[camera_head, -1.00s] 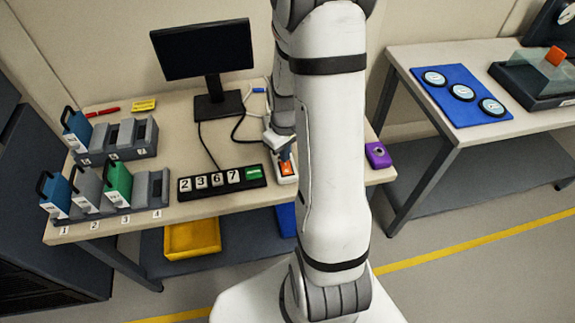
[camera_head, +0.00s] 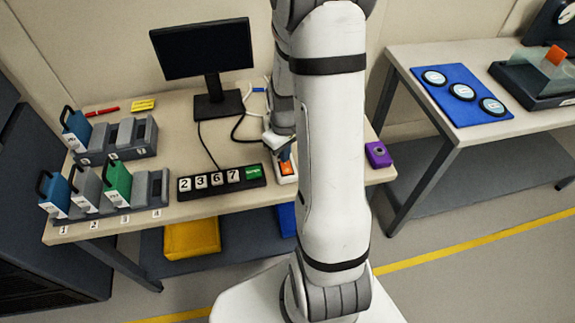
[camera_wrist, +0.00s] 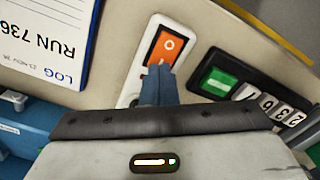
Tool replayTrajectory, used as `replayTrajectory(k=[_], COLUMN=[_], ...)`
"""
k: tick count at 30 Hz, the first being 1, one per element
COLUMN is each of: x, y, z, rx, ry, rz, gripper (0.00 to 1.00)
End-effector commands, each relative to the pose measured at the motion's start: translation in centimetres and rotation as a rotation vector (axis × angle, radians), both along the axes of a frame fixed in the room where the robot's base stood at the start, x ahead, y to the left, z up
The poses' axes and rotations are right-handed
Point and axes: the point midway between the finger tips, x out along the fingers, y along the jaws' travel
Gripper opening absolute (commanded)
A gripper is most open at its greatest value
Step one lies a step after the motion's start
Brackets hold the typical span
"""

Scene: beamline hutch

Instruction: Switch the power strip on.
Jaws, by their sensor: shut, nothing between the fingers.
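The power strip (camera_wrist: 134,84) is a white bar with an orange rocker switch (camera_wrist: 165,47). In the head view the switch (camera_head: 287,168) shows at the front end of the strip (camera_head: 288,181), near the table's front edge. The rocker end marked with a circle is uncovered; my fingertips partly cover the other end. My gripper (camera_wrist: 160,68) is shut and empty, its blue fingers at the switch. I cannot tell whether they touch it. In the head view my gripper (camera_head: 284,153) is partly hidden by my arm.
A black panel (camera_head: 221,183) with number tiles and a green button (camera_wrist: 216,80) lies beside the strip. A dark monitor (camera_head: 203,50) stands behind. A purple device (camera_head: 378,154) sits to the right. A paper log (camera_wrist: 45,35) lies near the strip in the wrist view.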

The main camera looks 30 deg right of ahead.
Motion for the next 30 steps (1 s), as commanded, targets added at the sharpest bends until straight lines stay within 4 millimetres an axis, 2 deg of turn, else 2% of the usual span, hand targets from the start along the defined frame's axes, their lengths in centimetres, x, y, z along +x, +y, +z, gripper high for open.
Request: replayTrajectory(k=[30], x=[0.0], y=[0.0], z=[-1.5], rx=[0.000], ry=[0.001], rz=[0.000], gripper=[0.00])
